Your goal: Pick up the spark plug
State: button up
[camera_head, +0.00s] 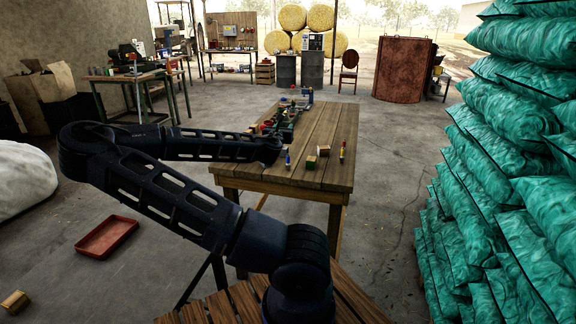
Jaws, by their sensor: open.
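Several small items lie on the wooden table (325,178), too small for me to tell surely which is the spark plug. A thin blue and yellow item (287,160) stands near the front left of the tabletop. My arm reaches in from the left, over the table's left side. My gripper (286,131) is open at its far end, among dark shapes and small coloured items; its fingers are hard to make out. I see nothing held in it. My arm hides part of the table's left edge.
Green sacks (510,170) are stacked high on the right. A red tray (107,236) lies on the floor at left. The front right of the tabletop is clear.

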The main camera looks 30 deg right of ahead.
send_near(288, 162)
jog(key=x, duration=0.2)
jog(key=shift+x, duration=5.2)
grip_shut()
